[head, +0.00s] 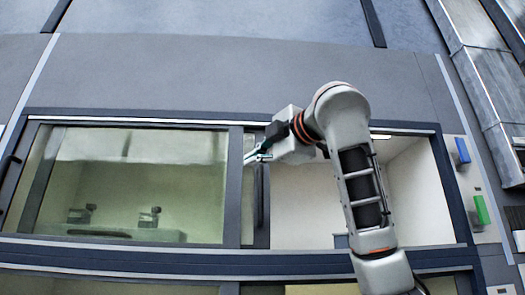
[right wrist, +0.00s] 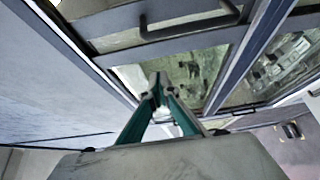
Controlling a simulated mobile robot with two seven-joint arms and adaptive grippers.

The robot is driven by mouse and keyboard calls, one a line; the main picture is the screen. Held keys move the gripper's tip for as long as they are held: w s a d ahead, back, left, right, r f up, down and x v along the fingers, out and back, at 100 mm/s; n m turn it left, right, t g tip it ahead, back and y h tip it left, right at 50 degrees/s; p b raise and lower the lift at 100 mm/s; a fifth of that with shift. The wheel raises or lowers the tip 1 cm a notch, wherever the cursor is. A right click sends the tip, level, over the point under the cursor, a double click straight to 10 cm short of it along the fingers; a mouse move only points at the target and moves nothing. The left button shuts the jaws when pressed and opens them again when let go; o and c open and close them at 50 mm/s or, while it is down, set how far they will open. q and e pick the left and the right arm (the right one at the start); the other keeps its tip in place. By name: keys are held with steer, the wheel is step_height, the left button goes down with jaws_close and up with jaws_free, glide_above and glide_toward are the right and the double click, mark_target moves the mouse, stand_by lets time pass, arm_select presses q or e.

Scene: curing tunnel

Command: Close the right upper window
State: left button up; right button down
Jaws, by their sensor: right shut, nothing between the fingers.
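The upper window frame (head: 330,126) spans the head view. Its left part is covered by a greenish glass pane (head: 150,185). Its right part is an uncovered opening (head: 300,205) with a pale interior. A dark upright frame member (head: 261,205) stands between them; it looks like the edge of a sliding sash, but I cannot tell for sure. My right gripper (head: 252,157) is shut and empty, its fingertips in front of the upper part of this upright. Contact cannot be told. In the right wrist view the shut fingers (right wrist: 158,82) point toward the glazing, below a dark bar handle (right wrist: 190,25). My left gripper is not in view.
A dark handle (head: 10,165) is at the far left of the frame. A blue block (head: 462,150) and a green block (head: 482,210) are on the panel at the right. Lower windows (head: 320,289) begin beneath. My right arm crosses in front of the opening.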

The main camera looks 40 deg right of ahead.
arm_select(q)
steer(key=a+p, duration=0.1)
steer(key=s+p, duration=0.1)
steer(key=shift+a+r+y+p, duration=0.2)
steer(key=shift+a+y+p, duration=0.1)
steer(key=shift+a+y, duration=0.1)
arm_select(e)
steer(key=w+d, duration=0.4)
steer(key=shift+w, duration=0.15)
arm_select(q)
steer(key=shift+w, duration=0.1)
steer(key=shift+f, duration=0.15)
